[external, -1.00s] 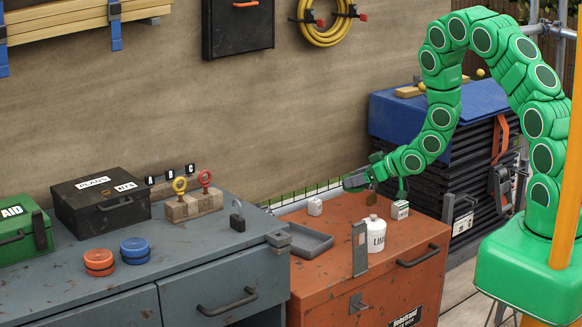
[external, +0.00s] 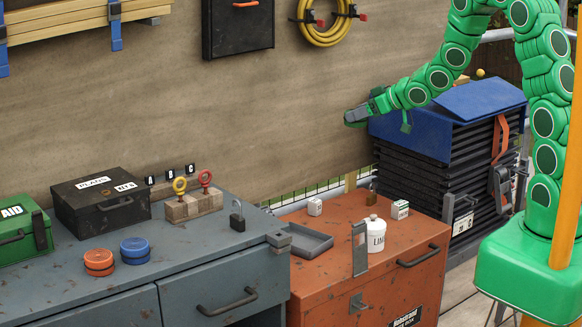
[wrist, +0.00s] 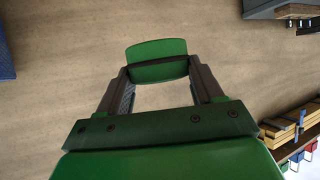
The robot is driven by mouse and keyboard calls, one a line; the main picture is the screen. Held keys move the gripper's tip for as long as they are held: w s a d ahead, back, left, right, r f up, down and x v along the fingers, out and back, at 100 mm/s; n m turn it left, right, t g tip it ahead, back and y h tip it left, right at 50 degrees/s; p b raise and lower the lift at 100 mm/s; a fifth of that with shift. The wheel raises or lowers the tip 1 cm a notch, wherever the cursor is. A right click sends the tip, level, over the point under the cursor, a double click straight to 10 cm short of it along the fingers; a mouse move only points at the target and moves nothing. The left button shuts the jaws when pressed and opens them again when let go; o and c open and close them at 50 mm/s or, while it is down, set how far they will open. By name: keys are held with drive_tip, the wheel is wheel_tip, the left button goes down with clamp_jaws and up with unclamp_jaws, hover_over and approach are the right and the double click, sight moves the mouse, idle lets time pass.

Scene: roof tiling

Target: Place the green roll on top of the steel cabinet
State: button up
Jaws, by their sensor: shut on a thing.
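The green roll (wrist: 158,50) shows in the wrist view between my two fingertips, with a dark band across it. My gripper (wrist: 160,68) is shut on it. In the external view my gripper (external: 358,115) is raised in front of the wall, above and behind the orange site box, pointing left; the roll is small there and hard to make out. The grey-blue steel cabinet (external: 75,285) stands at the left, well left of and below my gripper. Its top has a bare patch in the middle.
The orange site box (external: 340,285) holds a tray (external: 305,241) and a white jar (external: 375,236). A blue-lidded stack (external: 440,115) is behind.

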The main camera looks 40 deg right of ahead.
wheel_tip(320, 180, up, 9)
drive_tip(key=s+a+n+g+y, duration=0.1)
drive_tip(key=s+a+n, duration=0.1)
drive_tip(key=a, duration=1.4)
drive_tip(key=s+a+n+g+y, duration=0.1)
drive_tip(key=s+a+y, duration=0.15)
drive_tip(key=a, duration=1.35)
drive_tip(key=s+a+n+g+y, duration=0.1)
drive_tip(key=s+a+n, duration=0.1)
drive_tip(key=s+a, duration=0.85)
drive_tip(key=s+a+n+g+y, duration=0.1)
drive_tip(key=s+a, duration=0.6)
drive_tip(key=a, duration=0.7)
drive_tip(key=shift+h, duration=0.25)
drive_tip(key=w+a+f, duration=0.2)
drive_tip(key=a+f, duration=0.1)
drive_tip(key=f, duration=0.1)
drive_tip(key=w+a+f, duration=0.3)
drive_tip(key=f, duration=0.2)
drive_tip(key=w+a+f, duration=0.3)
drive_tip(key=f, duration=0.2)
drive_tip(key=shift+w+a, duration=0.15)
drive_tip(key=shift+a, duration=0.15)
drive_tip(key=shift+w+a+f, duration=0.35)
drive_tip(key=shift+a+f, duration=0.1)
drive_tip(key=shift+f, duration=1.6)
drive_tip(key=shift+f, duration=0.1)
